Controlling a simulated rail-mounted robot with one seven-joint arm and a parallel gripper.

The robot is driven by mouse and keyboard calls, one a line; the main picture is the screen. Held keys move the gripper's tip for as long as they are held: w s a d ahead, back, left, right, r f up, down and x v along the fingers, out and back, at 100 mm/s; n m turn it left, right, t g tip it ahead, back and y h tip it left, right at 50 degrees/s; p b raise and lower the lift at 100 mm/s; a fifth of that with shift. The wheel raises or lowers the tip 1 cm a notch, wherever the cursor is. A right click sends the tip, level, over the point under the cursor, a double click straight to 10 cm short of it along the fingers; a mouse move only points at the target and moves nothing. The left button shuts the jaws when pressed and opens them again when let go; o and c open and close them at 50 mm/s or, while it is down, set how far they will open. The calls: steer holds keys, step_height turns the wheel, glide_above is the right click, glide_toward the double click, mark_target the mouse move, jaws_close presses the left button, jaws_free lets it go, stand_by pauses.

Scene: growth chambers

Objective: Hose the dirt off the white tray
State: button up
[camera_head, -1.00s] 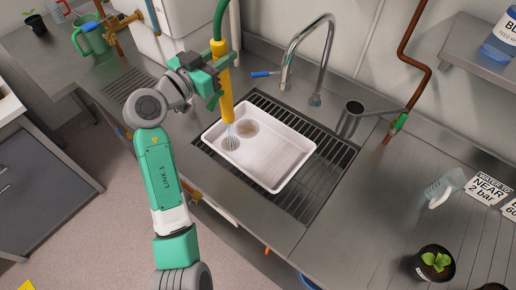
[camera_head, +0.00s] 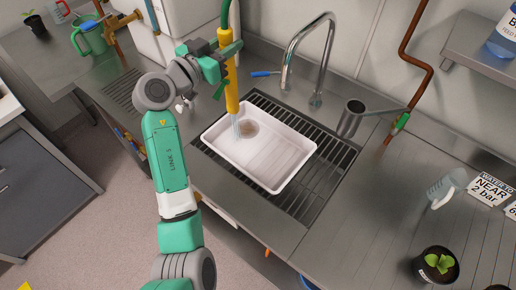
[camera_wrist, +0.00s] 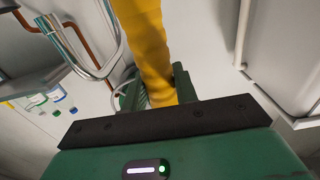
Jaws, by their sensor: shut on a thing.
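The white tray (camera_head: 275,160) lies on the dark grate of the sink. One brown dirt patch (camera_head: 249,128) shows near its far left corner; the rest of its floor looks pale. My gripper (camera_head: 228,62) is shut on the yellow hose wand (camera_head: 232,92), which hangs upright above the tray's left part. The wand also shows in the wrist view (camera_wrist: 146,45) between the fingers. Water (camera_head: 237,126) sprays down from its nozzle onto the tray beside the patch. The green hose (camera_head: 226,12) runs up out of view.
A tall faucet (camera_head: 312,60) stands behind the sink, with a metal cup-like holder (camera_head: 350,117) to its right. A potted seedling (camera_head: 436,265) and a clear scoop-like thing (camera_head: 446,188) stand on the right counter. A green watering can (camera_head: 92,36) is at the back left.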

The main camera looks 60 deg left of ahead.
mark_target(221, 46)
steer(key=shift+b+x, duration=0.8)
steer(key=shift+x, duration=1.95)
steer(key=shift+r, duration=0.1)
steer(key=shift+p+v, duration=0.5)
steer(key=shift+v, duration=3.75)
steer(key=shift+s+a+r, duration=0.1)
